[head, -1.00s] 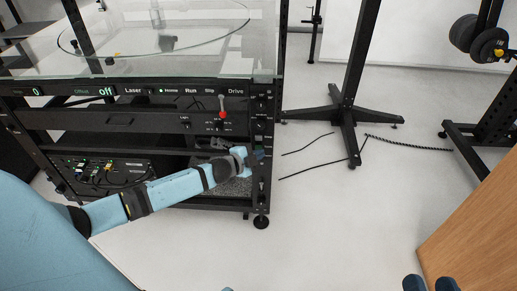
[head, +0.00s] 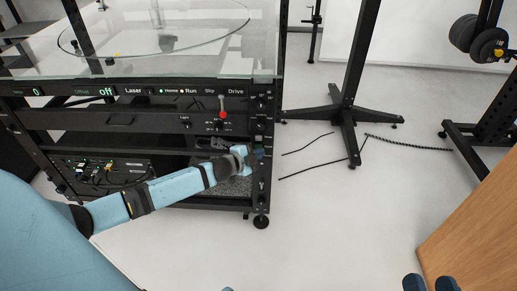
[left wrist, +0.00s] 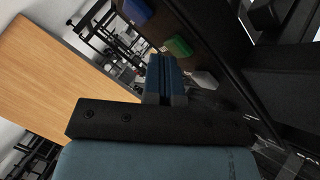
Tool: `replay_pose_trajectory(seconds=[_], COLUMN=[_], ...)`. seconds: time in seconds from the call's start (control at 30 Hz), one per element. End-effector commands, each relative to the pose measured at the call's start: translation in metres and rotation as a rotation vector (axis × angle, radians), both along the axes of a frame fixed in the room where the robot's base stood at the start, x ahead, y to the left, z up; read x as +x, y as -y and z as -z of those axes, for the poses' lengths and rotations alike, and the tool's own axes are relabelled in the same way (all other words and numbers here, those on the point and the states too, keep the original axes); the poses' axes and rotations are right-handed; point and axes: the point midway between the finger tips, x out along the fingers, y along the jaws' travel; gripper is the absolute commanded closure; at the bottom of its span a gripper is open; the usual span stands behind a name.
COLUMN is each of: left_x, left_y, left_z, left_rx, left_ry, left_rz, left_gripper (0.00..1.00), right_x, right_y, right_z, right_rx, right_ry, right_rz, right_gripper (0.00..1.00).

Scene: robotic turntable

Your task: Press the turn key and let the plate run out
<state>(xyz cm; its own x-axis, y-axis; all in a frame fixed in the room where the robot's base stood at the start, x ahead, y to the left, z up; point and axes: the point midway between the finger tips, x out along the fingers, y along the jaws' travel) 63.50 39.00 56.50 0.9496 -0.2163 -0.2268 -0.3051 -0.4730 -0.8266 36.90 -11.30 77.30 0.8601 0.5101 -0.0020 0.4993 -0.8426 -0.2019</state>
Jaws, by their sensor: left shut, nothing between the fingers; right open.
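The turntable's glass plate (head: 205,42) lies flat on top of the black rig, with small objects on it. My left gripper (head: 259,153) is shut and empty at the rig's front right post, by its column of small controls. In the left wrist view its shut blue fingers (left wrist: 165,78) point at the panel, close to a green key (left wrist: 178,46) and a pale grey key (left wrist: 203,80). A blue key (left wrist: 135,12) is farther up. Touch and the turn key's label cannot be made out. My right gripper (head: 430,283) shows two dark, parted fingertips at the bottom edge.
The rig's front strip (head: 140,91) shows Laser, Home, Run, Slip and Drive labels. A red-based lever (head: 222,114) stands above my left gripper. A black stand (head: 345,112) and loose cables are to the right. A wooden panel (head: 480,230) fills the lower right.

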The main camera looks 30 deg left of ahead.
Motion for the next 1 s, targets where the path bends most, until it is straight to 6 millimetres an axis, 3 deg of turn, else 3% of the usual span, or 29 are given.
replay_pose_trajectory(seconds=[0.3,0.67,1.0], left_x=[-0.013,-0.015,-0.043], left_y=[0.008,0.009,0.026], left_z=[-0.002,-0.001,-0.001], left_rx=[-0.001,-0.001,-0.003], left_ry=[0.000,0.000,-0.002], left_rz=[0.000,0.000,0.000], left_gripper=[1.00,1.00,1.00], right_x=[0.000,0.000,0.000], right_y=[0.000,0.000,0.000], right_z=[-0.008,-0.009,-0.021], right_rx=[0.003,0.003,0.004], right_ry=[-0.001,0.000,-0.001], right_rz=[0.001,0.002,0.002], right_gripper=[0.46,0.46,0.46])
